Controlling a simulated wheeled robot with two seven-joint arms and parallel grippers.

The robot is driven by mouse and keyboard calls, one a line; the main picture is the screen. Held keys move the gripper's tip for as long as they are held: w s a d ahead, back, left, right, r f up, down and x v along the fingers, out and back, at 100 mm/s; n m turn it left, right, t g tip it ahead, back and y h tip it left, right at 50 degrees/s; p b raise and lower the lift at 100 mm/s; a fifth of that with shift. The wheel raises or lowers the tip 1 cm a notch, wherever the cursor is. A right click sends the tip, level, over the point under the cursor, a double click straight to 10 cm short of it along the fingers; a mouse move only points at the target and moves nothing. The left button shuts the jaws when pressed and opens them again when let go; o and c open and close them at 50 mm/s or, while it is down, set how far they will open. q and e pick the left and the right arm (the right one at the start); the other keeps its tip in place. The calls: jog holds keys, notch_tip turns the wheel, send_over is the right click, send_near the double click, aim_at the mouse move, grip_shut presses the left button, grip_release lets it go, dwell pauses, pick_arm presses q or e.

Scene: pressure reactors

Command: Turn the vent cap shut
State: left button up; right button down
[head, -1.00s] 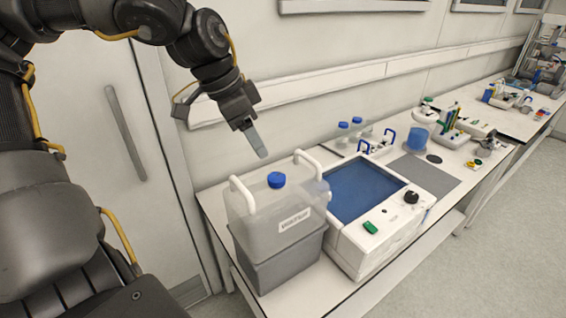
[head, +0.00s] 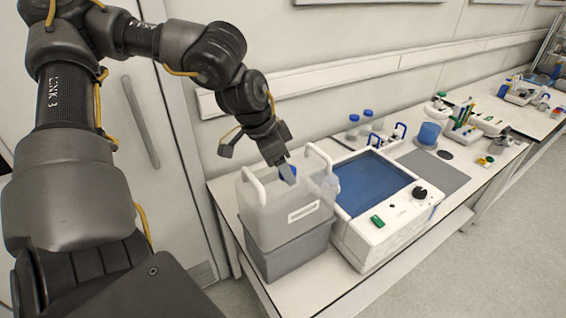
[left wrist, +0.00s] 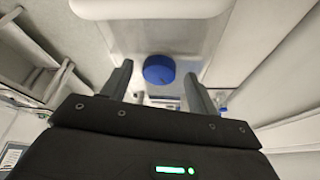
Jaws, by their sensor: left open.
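The blue vent cap (head: 289,171) sits on top of a translucent jug (head: 268,216) with two white handles and a white label. My left gripper (head: 287,174) points down at the cap and partly hides it in the head view. In the left wrist view, the open left gripper (left wrist: 158,75) has one finger on each side of the blue cap (left wrist: 159,69), with gaps between. I cannot tell whether the fingertips are level with the cap or just above it. My right gripper is not in view.
The jug stands in a grey bin (head: 288,252) on the white bench. A white device with a blue top (head: 370,183) stands close on its right. Blue-capped bottles (head: 367,118) stand behind. The wall is close behind the bench.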

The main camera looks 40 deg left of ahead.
pick_arm(q)
jog(key=c, duration=1)
